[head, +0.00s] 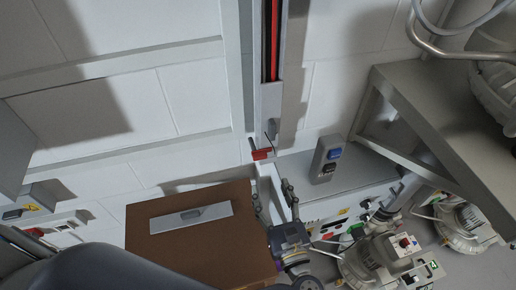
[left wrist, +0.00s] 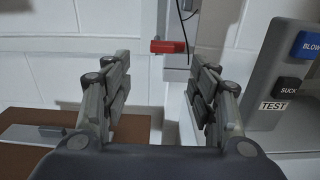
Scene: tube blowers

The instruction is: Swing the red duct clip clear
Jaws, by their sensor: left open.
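The red duct clip (head: 261,155) is a small red block at the lower end of a vertical grey duct (head: 268,110) on the wall. In the left wrist view the clip (left wrist: 168,47) lies level, ahead of my fingers and between their tips. My left gripper (head: 273,190) is open and empty, just below the clip in the head view. Its two fingers stand apart in the left wrist view (left wrist: 160,75), with a gap between them and the clip. A thin dark cord hangs beside the clip. My right gripper is not in view.
A brown box or drawer front with a grey handle plate (head: 190,215) is left of my gripper. A grey control box (head: 327,158) with blue and black buttons, BLOW and SUCK in the wrist view, stands right. Blower units (head: 385,255) and a grey bench (head: 440,95) fill the right.

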